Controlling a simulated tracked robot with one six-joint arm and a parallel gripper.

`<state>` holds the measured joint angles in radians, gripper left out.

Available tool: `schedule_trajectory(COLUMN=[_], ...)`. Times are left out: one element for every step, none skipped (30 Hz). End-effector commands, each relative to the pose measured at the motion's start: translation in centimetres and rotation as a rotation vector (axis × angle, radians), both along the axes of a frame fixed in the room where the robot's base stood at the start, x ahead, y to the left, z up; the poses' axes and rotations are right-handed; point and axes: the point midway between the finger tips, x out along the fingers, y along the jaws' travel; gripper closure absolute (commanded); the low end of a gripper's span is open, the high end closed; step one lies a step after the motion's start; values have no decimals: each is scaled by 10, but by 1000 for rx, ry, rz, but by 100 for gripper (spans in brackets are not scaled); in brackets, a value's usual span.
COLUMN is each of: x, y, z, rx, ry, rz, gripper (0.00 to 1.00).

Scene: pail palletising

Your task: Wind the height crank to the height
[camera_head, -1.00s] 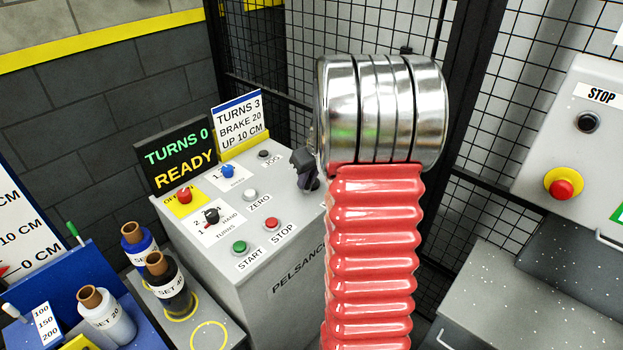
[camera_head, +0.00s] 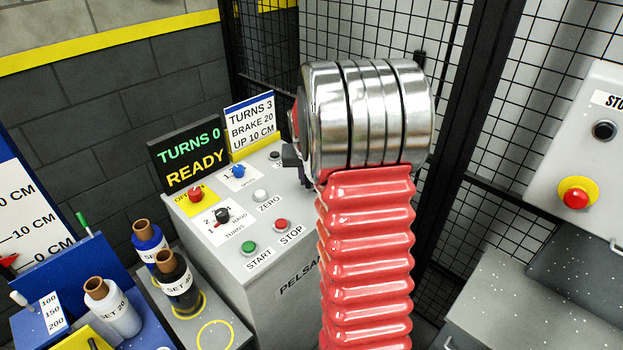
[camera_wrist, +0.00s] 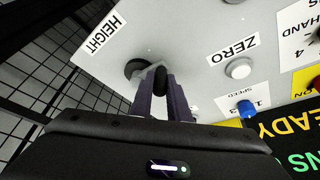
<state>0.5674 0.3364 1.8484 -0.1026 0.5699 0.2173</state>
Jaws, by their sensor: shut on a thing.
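The height crank (camera_wrist: 135,68) is a dark round hub beside the HEIGHT label on the grey console, seen in the wrist view. My gripper (camera_wrist: 160,88) is shut on its black knob (camera_wrist: 160,77). In the head view my arm hides the crank, and only a dark part of the gripper (camera_head: 292,158) shows. The sign (camera_head: 250,120) reads TURNS 3, BRAKE 20, UP 10 CM. The display (camera_head: 187,155) reads TURNS 0, READY. On the height scale (camera_head: 22,215) at the left edge, a red pointer (camera_head: 8,261) sits near the 0 CM mark.
The console top (camera_head: 225,256) carries a ZERO button (camera_head: 260,195), START (camera_head: 249,247) and STOP (camera_head: 282,225) buttons, and selector knobs. Several film rolls (camera_head: 112,310) stand at lower left. Mesh fencing (camera_head: 350,35) is behind the console. A stop panel (camera_head: 590,150) is at right.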

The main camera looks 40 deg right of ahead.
Motion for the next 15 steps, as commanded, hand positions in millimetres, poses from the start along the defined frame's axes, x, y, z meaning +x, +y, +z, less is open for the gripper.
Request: schedule_trajectory(x=[4,4,6,7,8,9,10,11,12,13,15,16,16,17,19], y=[3,3,3,3,3,2,3,2,3,2,2,2,2,2,1], z=[0,0,0,0,0,0,0,0,0,0,0,0,-1,-1,0], rx=[2,1,2,2,2,1,1,1,1,2,1,2,2,2,2], ry=[0,0,0,-1,-2,-2,-1,-1,-1,-2,-2,-2,0,-2,-2], rz=[-22,-39,-61,-78,-95,-117,-136,-152,-175,-192,-209,-234,-252,-270,-294], gripper=[100,100,100,100,100,100,100,100,100,100,100,100,100,100,100])
